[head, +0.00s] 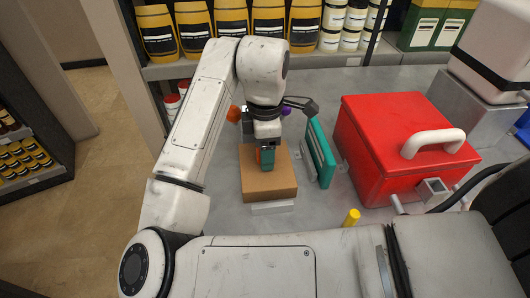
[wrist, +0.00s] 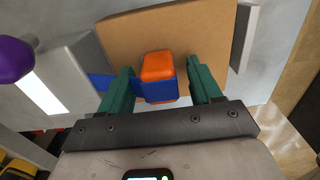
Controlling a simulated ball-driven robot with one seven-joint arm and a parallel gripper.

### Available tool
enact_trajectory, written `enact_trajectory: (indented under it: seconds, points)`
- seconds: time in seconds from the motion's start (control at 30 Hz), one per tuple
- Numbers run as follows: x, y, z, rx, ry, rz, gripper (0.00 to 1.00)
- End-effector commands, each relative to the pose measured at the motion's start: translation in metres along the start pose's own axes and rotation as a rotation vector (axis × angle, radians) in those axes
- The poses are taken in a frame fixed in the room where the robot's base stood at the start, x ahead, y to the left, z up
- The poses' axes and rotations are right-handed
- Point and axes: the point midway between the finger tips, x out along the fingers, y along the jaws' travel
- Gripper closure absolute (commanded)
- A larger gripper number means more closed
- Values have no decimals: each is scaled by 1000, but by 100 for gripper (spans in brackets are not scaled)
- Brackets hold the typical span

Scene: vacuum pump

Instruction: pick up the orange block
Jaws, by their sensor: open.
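The orange block (wrist: 158,66) stands out in the wrist view, with a blue band (wrist: 155,91) across it that reaches left past one finger. It lies over the brown cardboard box (wrist: 205,35), between the two green fingers of my gripper (wrist: 161,72). The fingers are apart, with a visible gap between the block and the right finger; the left one is closer. In the head view, my gripper (head: 266,160) points down over the box (head: 269,184). Only a sliver of orange shows beside the fingers there, so the block is mostly hidden.
A teal panel (head: 319,153) stands just right of the box, and a red case (head: 400,150) with a white handle is farther right. A yellow peg (head: 351,217) is in front. A purple knob (wrist: 14,60) is at left in the wrist view. Shelves with bottles line the back.

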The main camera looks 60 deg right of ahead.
Motion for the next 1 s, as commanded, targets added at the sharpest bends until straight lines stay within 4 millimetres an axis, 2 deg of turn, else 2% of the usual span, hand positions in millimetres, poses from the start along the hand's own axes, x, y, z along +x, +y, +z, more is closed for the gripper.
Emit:
enact_trajectory:
  seconds: [0.2, 0.8, 1.0]
  points:
    - [0, 0, 0, 0, 0, 0, 36]
    - [0, 0, 0, 0, 0, 0, 93]
    - [0, 0, 0, 0, 0, 0, 93]
